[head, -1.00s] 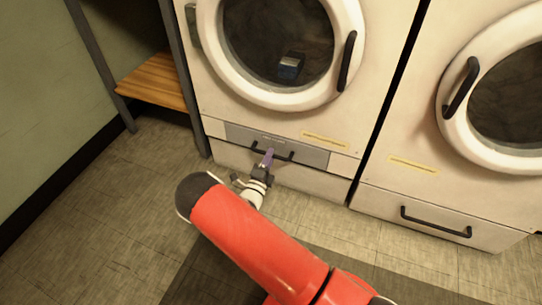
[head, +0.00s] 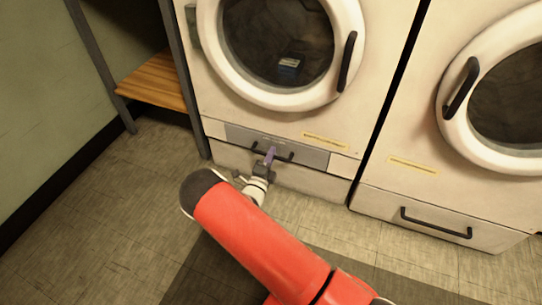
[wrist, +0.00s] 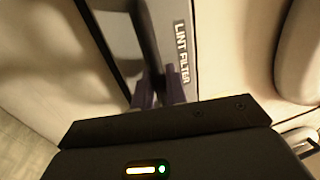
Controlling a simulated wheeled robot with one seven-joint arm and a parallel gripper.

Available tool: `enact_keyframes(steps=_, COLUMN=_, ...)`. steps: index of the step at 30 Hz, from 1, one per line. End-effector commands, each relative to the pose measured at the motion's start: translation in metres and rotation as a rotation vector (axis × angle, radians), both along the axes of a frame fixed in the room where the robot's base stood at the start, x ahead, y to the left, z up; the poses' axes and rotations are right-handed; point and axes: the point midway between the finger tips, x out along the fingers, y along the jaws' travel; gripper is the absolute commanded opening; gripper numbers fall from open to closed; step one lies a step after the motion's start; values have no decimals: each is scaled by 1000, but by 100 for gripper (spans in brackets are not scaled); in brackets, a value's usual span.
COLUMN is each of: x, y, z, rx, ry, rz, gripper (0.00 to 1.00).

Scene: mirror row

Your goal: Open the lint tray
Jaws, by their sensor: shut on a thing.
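The lint tray (head: 312,153) is a grey panel low on the left machine, below its round door. It looks flush with the machine front. A black bar handle (head: 287,158) runs across it. My gripper (head: 270,154), with purple fingers, is shut on this handle near its middle. In the wrist view, the fingers of my gripper (wrist: 159,90) are close together against the tray front, beside a "LINT FILTER" label (wrist: 181,52).
The left machine's round door (head: 278,48) is above, with a small blue shape in its glass, inside or reflected. A similar machine (head: 430,205) with its own low handle stands right. A wooden shelf (head: 155,82) stands left.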

Motion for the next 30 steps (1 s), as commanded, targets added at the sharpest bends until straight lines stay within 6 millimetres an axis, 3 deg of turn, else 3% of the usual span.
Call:
enact_keyframes(steps=8, x=-34, y=13, z=1, rx=-2, ry=4, rz=2, gripper=0)
enact_keyframes(steps=21, x=-142, y=52, z=0, rx=-3, ry=4, rz=4, gripper=0)
enact_keyframes(steps=30, x=-181, y=65, z=-1, rx=-1, ry=3, rz=1, gripper=0)
